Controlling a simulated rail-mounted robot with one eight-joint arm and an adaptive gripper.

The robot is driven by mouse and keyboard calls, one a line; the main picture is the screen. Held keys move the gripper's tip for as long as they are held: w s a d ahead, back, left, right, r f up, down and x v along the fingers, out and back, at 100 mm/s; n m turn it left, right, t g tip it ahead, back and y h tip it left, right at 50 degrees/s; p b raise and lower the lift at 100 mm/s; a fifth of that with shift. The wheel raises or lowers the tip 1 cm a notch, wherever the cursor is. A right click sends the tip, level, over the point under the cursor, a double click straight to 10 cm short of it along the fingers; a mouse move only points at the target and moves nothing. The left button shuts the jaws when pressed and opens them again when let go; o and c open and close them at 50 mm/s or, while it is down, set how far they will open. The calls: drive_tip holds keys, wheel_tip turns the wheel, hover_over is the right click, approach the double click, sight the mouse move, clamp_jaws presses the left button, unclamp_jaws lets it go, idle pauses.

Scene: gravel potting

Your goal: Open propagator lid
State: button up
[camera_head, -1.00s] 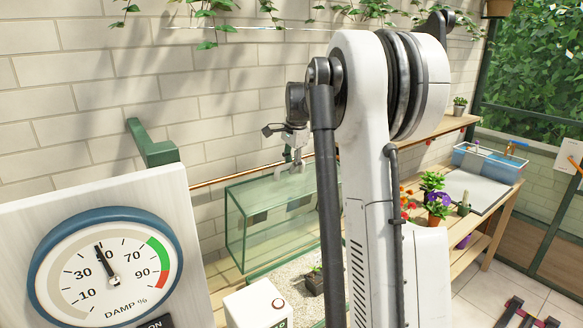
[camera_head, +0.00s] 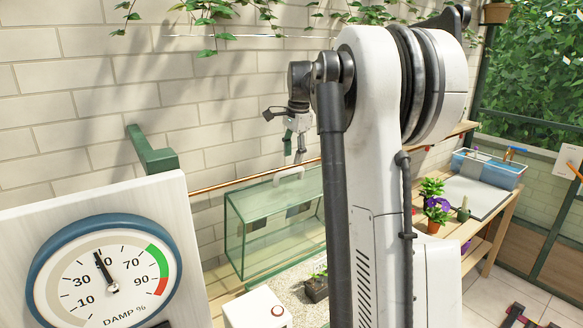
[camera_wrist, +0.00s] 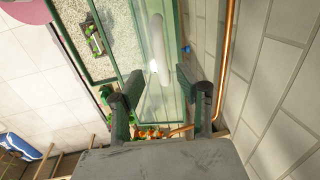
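The propagator (camera_head: 250,235) is a green-framed glass tank on the bench by the wall, left of my arm in the head view. Its glass lid (camera_head: 255,193) looks flat and closed on top, with a pale bar handle (camera_head: 288,173). My gripper (camera_head: 297,157) is just above the handle, apart from it as far as I can tell. In the wrist view my gripper (camera_wrist: 160,98) has its two dark fingers spread with nothing between the tips. The pale handle (camera_wrist: 156,50) lies beyond them, over the glass. My arm hides the tank's right end in the head view.
A copper pipe (camera_head: 235,183) runs along the wall close behind the tank; it also shows beside the right finger in the wrist view (camera_wrist: 228,60). A damp gauge (camera_head: 105,270) stands front left. A potted plant (camera_head: 315,285) and a white box (camera_head: 255,308) stand before the tank.

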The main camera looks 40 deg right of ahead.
drive_tip(key=r, duration=0.3)
drive_tip(key=s+r, duration=0.1)
drive_tip(key=r, duration=0.1)
idle(0.6)
